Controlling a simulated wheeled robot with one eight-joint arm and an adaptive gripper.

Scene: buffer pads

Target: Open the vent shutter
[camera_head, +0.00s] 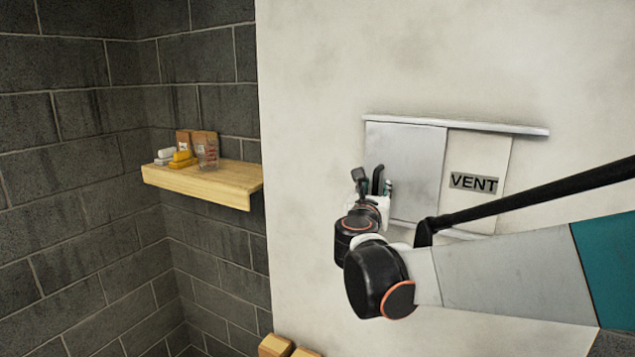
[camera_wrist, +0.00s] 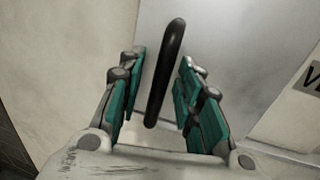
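The vent shutter (camera_head: 408,160) is a grey sliding panel on the pale wall, at the left of its rail. It also shows in the wrist view (camera_wrist: 235,55). A black upright bar handle (camera_wrist: 170,72) is near the shutter's left edge; it looks tilted in the wrist view. My gripper (camera_head: 374,186) is at this handle. In the wrist view, my gripper's teal-padded fingers (camera_wrist: 160,82) are spread with the handle between them, nearer the right finger. Gaps show on both sides, though contact deeper in is hard to judge.
A pale panel labelled VENT (camera_head: 474,182) lies right of the shutter under a top rail (camera_head: 455,124). A wooden shelf (camera_head: 205,186) with small items hangs on the dark brick wall at left.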

